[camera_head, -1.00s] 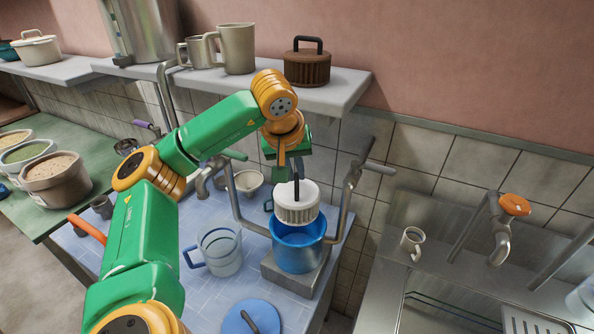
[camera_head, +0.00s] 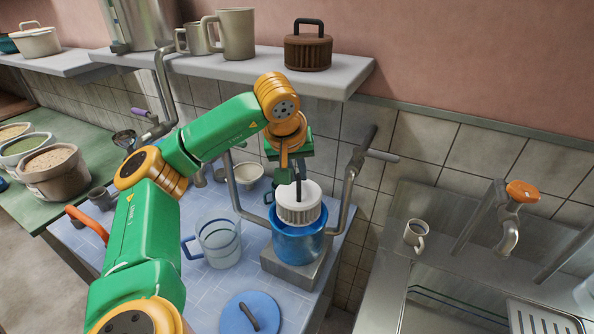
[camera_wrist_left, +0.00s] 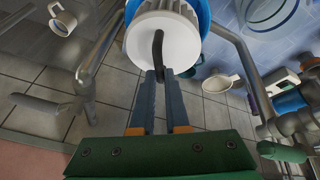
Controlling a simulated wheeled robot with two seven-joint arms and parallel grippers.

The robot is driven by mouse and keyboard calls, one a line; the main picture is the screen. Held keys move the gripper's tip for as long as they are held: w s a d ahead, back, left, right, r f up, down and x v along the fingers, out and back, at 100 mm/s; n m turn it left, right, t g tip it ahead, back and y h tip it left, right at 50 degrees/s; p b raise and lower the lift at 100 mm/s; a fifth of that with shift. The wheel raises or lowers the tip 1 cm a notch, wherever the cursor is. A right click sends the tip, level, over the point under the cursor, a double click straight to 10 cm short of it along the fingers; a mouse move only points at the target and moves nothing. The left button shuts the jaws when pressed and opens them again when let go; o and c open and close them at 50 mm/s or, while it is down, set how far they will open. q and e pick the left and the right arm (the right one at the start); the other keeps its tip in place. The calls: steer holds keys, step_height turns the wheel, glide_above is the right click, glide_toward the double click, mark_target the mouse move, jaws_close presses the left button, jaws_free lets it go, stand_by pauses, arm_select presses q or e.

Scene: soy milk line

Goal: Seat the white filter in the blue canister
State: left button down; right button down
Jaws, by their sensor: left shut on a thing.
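The white filter (camera_head: 299,207) is a ribbed round piece with a dark upright handle. My left gripper (camera_head: 291,182) is shut on that handle from above. In the left wrist view the two fingers (camera_wrist_left: 160,78) close on the dark handle, and the white top (camera_wrist_left: 163,40) lies beyond them. The blue canister (camera_head: 298,246) stands on a grey block directly below the filter. The filter's lower edge overlaps the canister's mouth in the head view; I cannot tell how deep it sits. The canister's inside is hidden by the filter. My right gripper is not in view.
Metal pipes (camera_head: 343,195) rise on both sides of the canister. A clear jug with a blue handle (camera_head: 218,242) stands to its left, and a blue lid (camera_head: 250,313) lies in front. A shelf (camera_head: 345,80) with a brown ribbed filter (camera_head: 308,48) is above. A sink is at right.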

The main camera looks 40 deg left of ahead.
mark_target(292, 199)
arm_select(q)
steer(key=shift+f+b, duration=4.7)
steer(key=shift+f, duration=1.15)
steer(key=c, duration=0.8)
jaws_free()
steer(key=shift+c, duration=0.2)
steer(key=v, duration=0.7)
steer(key=shift+s+r, duration=0.1)
